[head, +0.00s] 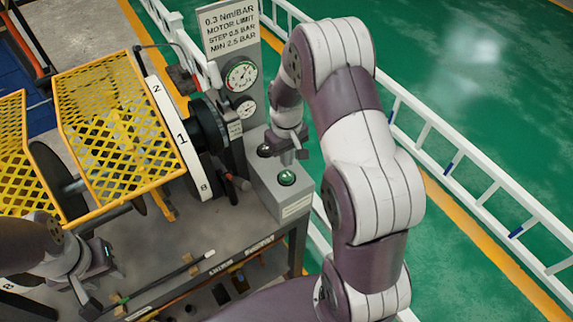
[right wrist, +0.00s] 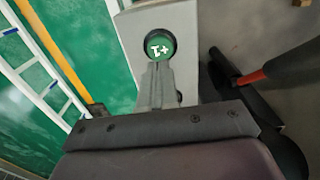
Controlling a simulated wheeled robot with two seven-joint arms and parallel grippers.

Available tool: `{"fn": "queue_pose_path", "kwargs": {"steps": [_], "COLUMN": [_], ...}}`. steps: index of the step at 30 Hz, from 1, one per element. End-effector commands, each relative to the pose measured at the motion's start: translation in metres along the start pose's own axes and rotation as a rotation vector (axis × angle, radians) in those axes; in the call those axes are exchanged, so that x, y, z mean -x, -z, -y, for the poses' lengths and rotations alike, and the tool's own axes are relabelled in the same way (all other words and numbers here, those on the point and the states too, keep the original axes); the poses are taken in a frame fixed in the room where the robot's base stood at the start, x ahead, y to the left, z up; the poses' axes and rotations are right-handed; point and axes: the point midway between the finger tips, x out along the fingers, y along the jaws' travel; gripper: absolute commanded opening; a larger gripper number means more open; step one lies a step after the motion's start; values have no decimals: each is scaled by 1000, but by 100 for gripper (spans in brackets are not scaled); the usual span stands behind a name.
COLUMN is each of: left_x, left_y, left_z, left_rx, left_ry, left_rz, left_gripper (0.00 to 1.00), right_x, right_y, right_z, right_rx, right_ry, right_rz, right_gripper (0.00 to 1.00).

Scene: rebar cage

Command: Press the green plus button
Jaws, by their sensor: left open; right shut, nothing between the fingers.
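The green plus button (head: 287,178) sits in a dark ring on top of a grey control box (head: 283,203). In the right wrist view the green button (right wrist: 160,45), marked "+1", shows just beyond my fingertips. My right gripper (head: 302,152) is shut and empty, above and behind the button in the head view. In the right wrist view the closed fingers (right wrist: 158,68) point at the button and overlap its lower edge; contact cannot be told. My left gripper (head: 98,288) is open and empty at the lower left, over the bench.
A dark round knob (head: 265,150) is beside my right gripper. Gauges (head: 241,75) and a sign (head: 229,27) stand behind. A yellow mesh guard (head: 120,130) and numbered wheel (head: 180,138) are left. White railings (head: 450,150) border the green floor. A red-tipped lever (right wrist: 252,77) is close on the right.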

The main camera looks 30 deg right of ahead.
Motion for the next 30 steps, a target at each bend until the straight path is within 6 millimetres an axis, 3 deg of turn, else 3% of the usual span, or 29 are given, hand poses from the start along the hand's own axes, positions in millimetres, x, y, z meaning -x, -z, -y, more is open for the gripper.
{"fn": "queue_pose_path", "kwargs": {"steps": [9, 21, 27, 30], "left_x": [11, 11, -3, -1], "left_y": [1, 1, 0, 0], "left_z": [0, 0, 0, 0], "left_rx": [0, 0, 0, 0], "left_ry": [0, 0, 0, 0], "left_rz": [0, 0, 0, 0], "left_gripper": [42, 42, 42, 42], "right_x": [-43, -49, -69, -68], "right_y": [0, 0, 0, 0], "right_z": [0, 0, 0, 0], "right_rx": [0, 0, 0, 0], "right_ry": [0, 0, 0, 0], "right_rz": [1, 0, -1, -1], "right_gripper": [0, 0, 0, 0]}}
